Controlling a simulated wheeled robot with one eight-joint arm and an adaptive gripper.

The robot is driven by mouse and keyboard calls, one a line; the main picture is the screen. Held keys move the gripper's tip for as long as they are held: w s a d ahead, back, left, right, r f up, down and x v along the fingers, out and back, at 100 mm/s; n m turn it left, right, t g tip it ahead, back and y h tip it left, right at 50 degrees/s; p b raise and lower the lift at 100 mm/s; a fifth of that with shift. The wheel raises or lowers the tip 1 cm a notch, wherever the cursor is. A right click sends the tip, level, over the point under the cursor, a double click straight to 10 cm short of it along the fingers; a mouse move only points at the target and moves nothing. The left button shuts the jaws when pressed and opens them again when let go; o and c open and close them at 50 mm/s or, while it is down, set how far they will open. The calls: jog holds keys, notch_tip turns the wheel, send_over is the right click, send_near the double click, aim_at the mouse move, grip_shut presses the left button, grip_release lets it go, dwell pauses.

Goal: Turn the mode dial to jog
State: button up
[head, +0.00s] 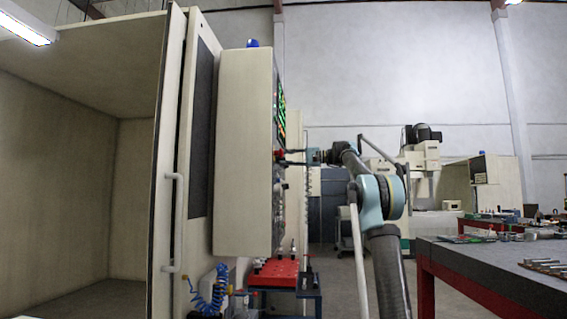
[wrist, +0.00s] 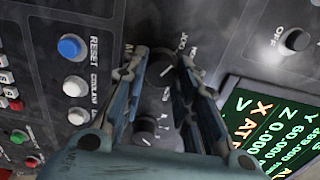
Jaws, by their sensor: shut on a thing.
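The mode dial (wrist: 160,71) is a dark round knob on the grey control panel, seen in the wrist view with small white lettering around it. A label that looks like JOG stands just above it. My gripper (wrist: 163,60) has one finger on each side of this dial and is shut on it. A pale line shows on the dial, but I cannot tell which label it points to. In the head view my gripper (head: 284,156) reaches the panel face from the right; the dial itself is hidden there by the edge-on angle.
A second dark knob (wrist: 146,127) sits just below, between my fingers. A blue button (wrist: 69,46) and white buttons lie left; an OFF knob (wrist: 295,39) and a lit screen (wrist: 262,125) lie right. A workbench (head: 490,258) stands at right in the head view.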

jog(key=o, duration=1.1)
jog(key=shift+w+d+f, duration=0.1)
jog(key=shift+w+f, duration=0.05)
jog(key=shift+f, duration=0.05)
jog(key=shift+c, duration=0.2)
jog(key=shift+r, duration=0.1)
jog(key=d, duration=1.2)
jog(key=shift+s, duration=0.2)
